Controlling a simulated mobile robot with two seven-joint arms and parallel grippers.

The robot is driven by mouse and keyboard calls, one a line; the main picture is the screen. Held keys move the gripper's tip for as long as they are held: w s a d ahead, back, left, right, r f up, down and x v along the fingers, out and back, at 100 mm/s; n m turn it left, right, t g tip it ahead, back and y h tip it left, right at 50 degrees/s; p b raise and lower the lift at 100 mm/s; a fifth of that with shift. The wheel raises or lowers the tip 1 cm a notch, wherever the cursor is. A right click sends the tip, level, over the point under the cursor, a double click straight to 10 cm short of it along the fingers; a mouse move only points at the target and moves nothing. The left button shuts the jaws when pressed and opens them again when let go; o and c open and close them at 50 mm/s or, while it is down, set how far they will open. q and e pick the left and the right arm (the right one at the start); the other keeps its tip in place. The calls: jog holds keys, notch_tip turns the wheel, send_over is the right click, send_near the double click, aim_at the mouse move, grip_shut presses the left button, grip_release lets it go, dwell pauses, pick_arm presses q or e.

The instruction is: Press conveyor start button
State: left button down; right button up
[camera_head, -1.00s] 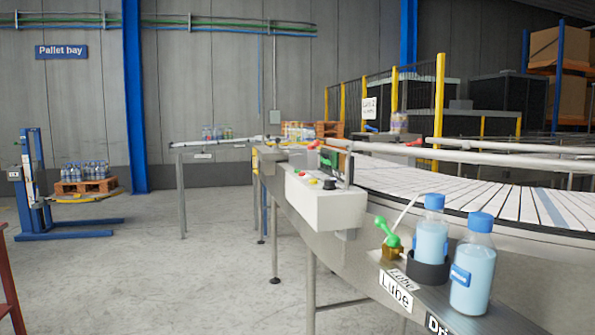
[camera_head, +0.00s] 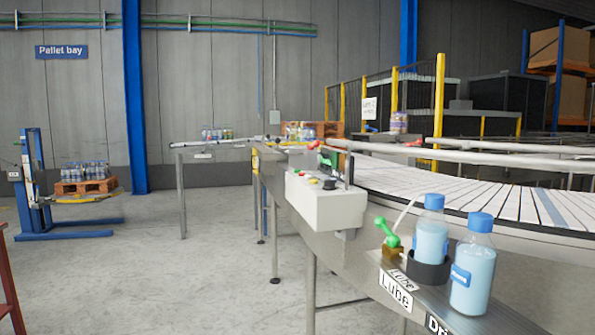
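A light grey control box (camera_head: 326,206) is fixed to the near side of the conveyor (camera_head: 460,190), right of the picture's middle. Its sloped top carries a small green button (camera_head: 313,181), a red button (camera_head: 301,173) and a dark knob (camera_head: 329,184). The buttons are small, and I cannot read any label on them. Neither of my grippers shows in the head view.
Two blue-capped bottles (camera_head: 471,274) stand on a ledge at the front right, one in a dark holder, beside a green-handled valve (camera_head: 388,233) and a "Lube" label (camera_head: 396,291). A blue pallet lifter (camera_head: 36,190) stands far left. The floor left of the conveyor is clear.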

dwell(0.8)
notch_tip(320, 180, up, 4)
jog(key=p, duration=0.5)
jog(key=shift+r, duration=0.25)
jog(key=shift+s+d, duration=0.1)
